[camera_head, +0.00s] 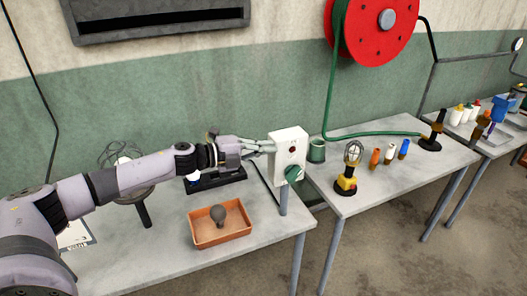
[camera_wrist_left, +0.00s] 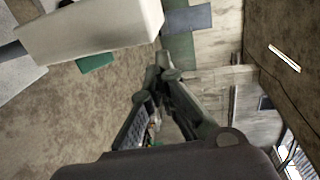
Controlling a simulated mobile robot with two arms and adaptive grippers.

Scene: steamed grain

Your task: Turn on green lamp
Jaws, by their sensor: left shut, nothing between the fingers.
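A white box (camera_head: 289,157) with a dark red round spot on its front and a green part (camera_head: 294,174) low on its front stands on a post at the near table's right edge. My left gripper (camera_head: 264,146) is shut and empty, its fingertips at the box's left side; I cannot tell whether they touch. In the left wrist view the closed fingers (camera_wrist_left: 165,65) are beside the white box (camera_wrist_left: 90,30). A caged lamp (camera_head: 353,158) on a yellow base stands on the middle table. Another lamp (camera_head: 128,192) is partly hidden behind my left arm. I cannot tell which lamp is green. My right gripper is out of view.
An orange tray (camera_head: 203,239) with a grey bulb (camera_head: 219,214) lies on the near table (camera_head: 160,265). A green cup (camera_head: 317,151) and several small coloured cylinders stand on the middle table. A red hose reel (camera_head: 362,38) hangs on the wall.

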